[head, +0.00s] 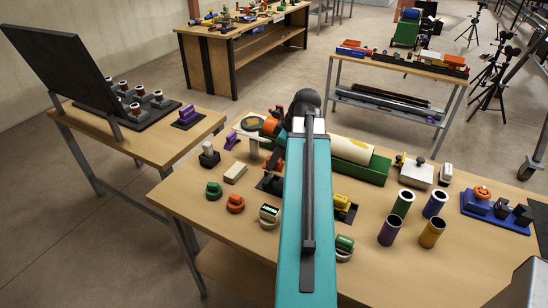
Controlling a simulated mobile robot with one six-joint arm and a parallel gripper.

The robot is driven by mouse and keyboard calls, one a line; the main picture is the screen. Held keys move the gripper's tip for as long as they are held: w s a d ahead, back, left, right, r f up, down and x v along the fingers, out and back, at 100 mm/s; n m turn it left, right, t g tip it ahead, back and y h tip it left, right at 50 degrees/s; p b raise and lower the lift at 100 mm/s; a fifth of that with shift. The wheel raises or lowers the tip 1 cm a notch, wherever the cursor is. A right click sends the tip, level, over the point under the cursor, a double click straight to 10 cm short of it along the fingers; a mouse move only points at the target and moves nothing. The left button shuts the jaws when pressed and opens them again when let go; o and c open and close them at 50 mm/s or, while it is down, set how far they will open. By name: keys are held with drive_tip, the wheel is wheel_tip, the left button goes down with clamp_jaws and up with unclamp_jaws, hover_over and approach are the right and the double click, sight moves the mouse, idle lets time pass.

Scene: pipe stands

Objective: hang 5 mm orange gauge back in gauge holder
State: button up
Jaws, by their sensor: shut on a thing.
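My gripper (272,157) is at the middle of the near table, left of my teal arm, pointing down. Its jaws are small and partly hidden. It appears shut on a small orange piece (273,166), which looks like the orange gauge. A black base (267,186) shows just below the piece. I cannot tell whether they touch, or whether this base is the gauge holder. No size marking can be read.
A cream pipe (352,150) lies on a green stand (375,170) behind my arm. Green (214,189) and orange (235,204) knob-like pieces stand at the left. Several upright tubes (403,203) and a blue fixture (490,215) are at the right. A yellow piece (342,202) sits right of my arm.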

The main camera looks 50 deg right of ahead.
sight(274, 172)
drive_tip(key=shift+f+b, duration=1.65)
drive_tip(key=shift+f, duration=1.55)
drive_tip(key=o, duration=1.6)
drive_tip(key=shift+o, duration=0.2)
drive_tip(key=shift+r+p, duration=2.3)
drive_tip(key=shift+r, duration=1.2)
